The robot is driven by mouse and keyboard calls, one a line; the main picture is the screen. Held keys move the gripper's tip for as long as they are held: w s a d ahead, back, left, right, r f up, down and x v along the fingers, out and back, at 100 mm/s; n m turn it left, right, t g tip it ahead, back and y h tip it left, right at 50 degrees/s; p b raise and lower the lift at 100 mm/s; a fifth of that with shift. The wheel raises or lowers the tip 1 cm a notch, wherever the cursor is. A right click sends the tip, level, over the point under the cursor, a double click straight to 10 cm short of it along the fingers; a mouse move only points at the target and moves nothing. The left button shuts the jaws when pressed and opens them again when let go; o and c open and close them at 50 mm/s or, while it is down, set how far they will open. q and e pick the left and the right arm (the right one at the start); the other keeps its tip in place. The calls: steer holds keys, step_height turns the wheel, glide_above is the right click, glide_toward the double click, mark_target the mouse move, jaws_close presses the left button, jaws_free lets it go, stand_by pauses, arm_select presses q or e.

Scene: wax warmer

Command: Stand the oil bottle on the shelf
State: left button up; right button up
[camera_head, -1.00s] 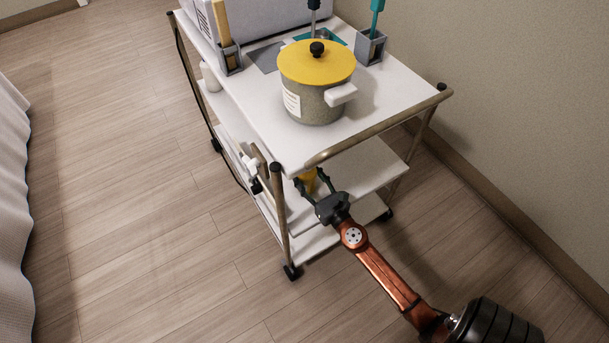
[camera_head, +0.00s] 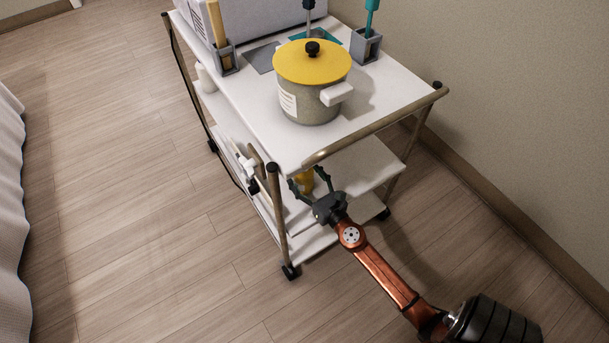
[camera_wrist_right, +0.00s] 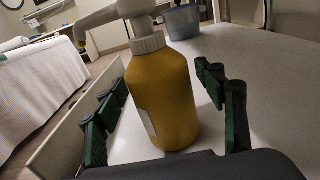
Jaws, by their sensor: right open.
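The oil bottle is amber with a pale pump top. In the right wrist view the bottle (camera_wrist_right: 163,100) stands upright on the white shelf (camera_wrist_right: 222,65), between the spread fingers of my right gripper (camera_wrist_right: 165,115). Gaps show on both sides of it, so the fingers do not grip it. In the head view a small part of the bottle (camera_head: 304,181) shows under the cart's top, on the middle shelf (camera_head: 365,168). My right gripper (camera_head: 309,184) is open at the shelf's near end. The bottle's upper part is hidden there by the top board. My left gripper is not in view.
A pot with a yellow lid (camera_head: 312,80) stands on the cart's top (camera_head: 385,100). A metal rail (camera_head: 375,128) and a corner post (camera_head: 278,215) are close to my right gripper. A blue-grey container (camera_wrist_right: 182,22) stands farther along the shelf.

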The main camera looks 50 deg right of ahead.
steer(key=b+v, duration=0.1)
steer(key=v, duration=0.9)
steer(key=shift+s, duration=0.35)
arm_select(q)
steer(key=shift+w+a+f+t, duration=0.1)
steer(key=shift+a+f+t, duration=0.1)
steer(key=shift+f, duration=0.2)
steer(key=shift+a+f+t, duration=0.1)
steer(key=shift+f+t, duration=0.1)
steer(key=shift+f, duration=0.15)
arm_select(e)
steer(key=shift+s+a+r, duration=0.1)
steer(key=shift+s+a, duration=0.05)
steer(key=shift+s, duration=0.5)
